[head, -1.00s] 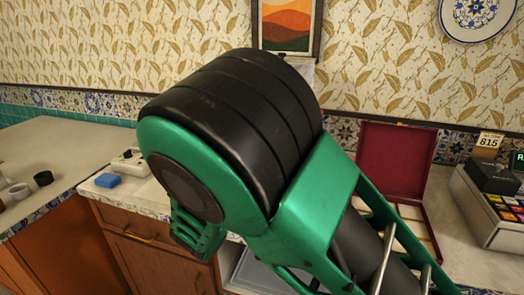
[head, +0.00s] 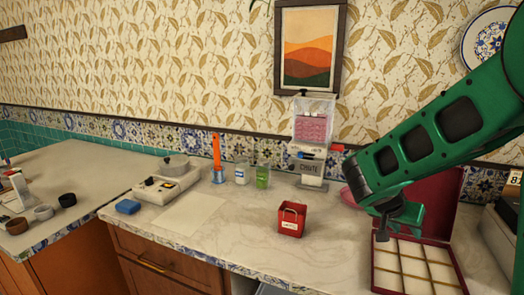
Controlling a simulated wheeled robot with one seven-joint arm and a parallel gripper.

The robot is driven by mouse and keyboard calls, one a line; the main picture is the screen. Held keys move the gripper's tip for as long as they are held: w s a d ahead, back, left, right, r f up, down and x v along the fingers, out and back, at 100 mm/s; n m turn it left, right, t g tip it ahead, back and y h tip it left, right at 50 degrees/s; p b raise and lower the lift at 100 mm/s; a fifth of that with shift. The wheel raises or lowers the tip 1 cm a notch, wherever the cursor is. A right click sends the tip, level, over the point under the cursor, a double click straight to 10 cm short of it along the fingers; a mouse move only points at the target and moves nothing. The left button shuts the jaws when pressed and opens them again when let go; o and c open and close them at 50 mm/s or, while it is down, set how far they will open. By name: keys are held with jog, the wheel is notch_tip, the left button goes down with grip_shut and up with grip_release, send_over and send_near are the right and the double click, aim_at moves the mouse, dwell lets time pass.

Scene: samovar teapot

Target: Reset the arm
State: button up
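My green arm reaches in from the right edge of the head view and bends down at a black joint. What looks like my gripper (head: 384,236) is a small dark end below that joint, pointing down. It is over the rear left part of an open red case (head: 374,272) with pale compartments. The fingers are too small and dark to tell open from shut. I see nothing clearly held. I cannot tell whether the end touches the case. The arm hides part of the case's raised lid.
A small red bin (head: 290,221) stands left of the case. Behind it are a dispenser (head: 312,135), a green jar (head: 263,177) and a white jar (head: 240,174).

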jog(key=s+d, duration=0.1)
jog(key=s, duration=0.1)
jog(key=s+d+g+y, duration=0.1)
jog(key=s, duration=0.1)
jog(key=s+d+y, duration=0.1)
jog(key=s, duration=0.1)
jog(key=shift+s+d+f+g, duration=0.25)
jog(key=shift+g, duration=0.15)
jog(key=s+a+r+n+g+y, duration=0.2)
jog(key=s+y, duration=0.4)
jog(key=s, duration=1.6)
jog(key=shift+s+a, duration=0.15)
jog(key=shift+s, duration=0.1)
jog(key=shift+w+f, duration=0.25)
jog(key=shift+w, duration=0.35)
